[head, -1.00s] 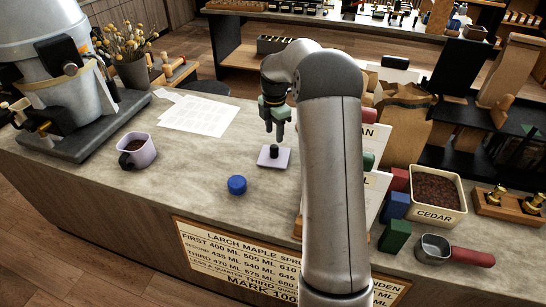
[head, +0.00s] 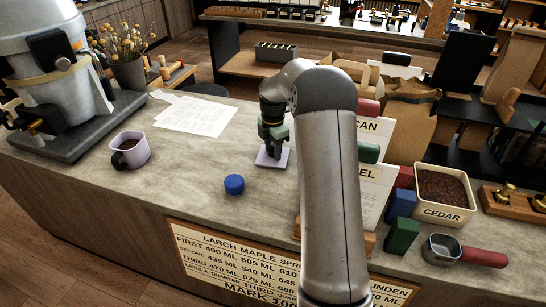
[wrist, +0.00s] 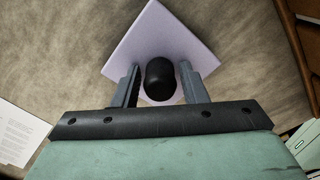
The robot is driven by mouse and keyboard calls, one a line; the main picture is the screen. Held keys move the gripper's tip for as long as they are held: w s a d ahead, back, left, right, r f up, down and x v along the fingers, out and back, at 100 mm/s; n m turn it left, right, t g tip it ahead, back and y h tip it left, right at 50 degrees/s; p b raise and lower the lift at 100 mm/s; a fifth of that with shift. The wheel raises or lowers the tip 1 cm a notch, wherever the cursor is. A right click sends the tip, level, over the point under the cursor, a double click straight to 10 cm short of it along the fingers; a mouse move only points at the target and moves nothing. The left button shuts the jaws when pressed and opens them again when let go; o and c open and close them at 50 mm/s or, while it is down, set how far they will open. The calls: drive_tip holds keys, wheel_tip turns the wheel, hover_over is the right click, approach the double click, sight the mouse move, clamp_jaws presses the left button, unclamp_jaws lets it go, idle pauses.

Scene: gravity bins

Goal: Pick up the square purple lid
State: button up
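The square purple lid (head: 266,161) lies flat on the grey counter, left of my forearm in the head view. In the wrist view the lid (wrist: 150,32) shows with its black knob (wrist: 160,79) standing up from it. My gripper (head: 271,150) is down over the lid and hides its knob in the head view. In the wrist view my gripper (wrist: 160,84) has one finger on each side of the knob. The fingers are open, with a gap between each finger and the knob.
White papers (head: 196,115) lie behind. A CEDAR bin (head: 441,196) and coloured blocks (head: 402,236) are at the right. The counter around the lid is clear.

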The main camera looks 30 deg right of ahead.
sight(273, 145)
clamp_jaws()
drive_tip(key=shift+r, duration=0.15)
drive_tip(key=shift+r+p, duration=0.65)
drive_tip(key=shift+r, duration=0.15)
drive_tip(key=shift+r, duration=0.15)
drive_tip(key=shift+r+p, duration=1.8)
drive_tip(key=shift+r, duration=0.65)
